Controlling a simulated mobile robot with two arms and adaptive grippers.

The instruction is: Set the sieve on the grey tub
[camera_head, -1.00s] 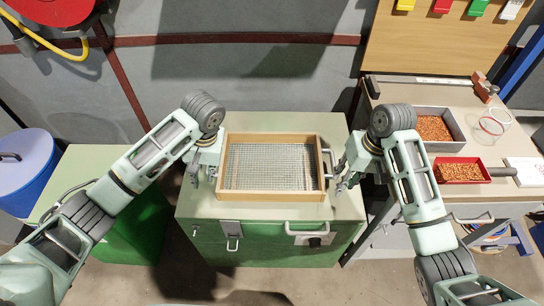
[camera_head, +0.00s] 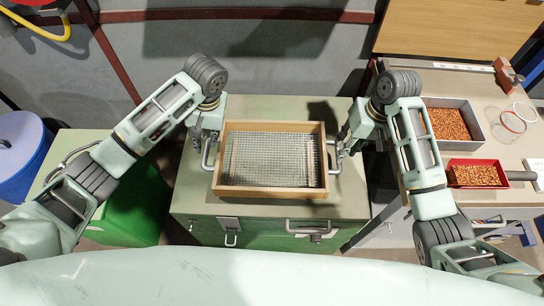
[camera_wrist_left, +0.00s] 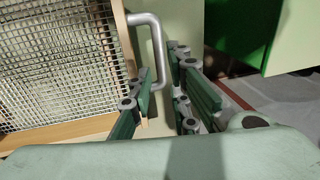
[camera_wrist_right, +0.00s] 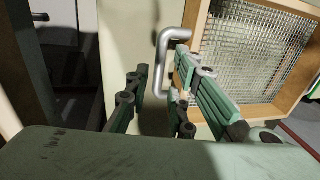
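The sieve (camera_head: 270,192), a wooden frame with wire mesh and a metal handle at each side, sits over the pale green cabinet top. My left gripper (camera_head: 208,140) is at its left handle; in the left wrist view its fingers (camera_wrist_left: 165,98) are spread, with the handle (camera_wrist_left: 158,45) close to them. My right gripper (camera_head: 347,150) is at the right handle; in the right wrist view its fingers (camera_wrist_right: 165,105) are apart beside the handle (camera_wrist_right: 162,60). A grey container (camera_head: 479,134) holding copper granules stands on the right bench. I cannot tell whether it is the tub.
The cabinet top (camera_head: 190,205) has bare strips around the sieve. A red tray (camera_head: 509,175) of copper granules and clear rings (camera_head: 507,121) lie on the right bench. A blue drum (camera_head: 25,165) and green bin (camera_head: 130,215) stand at left.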

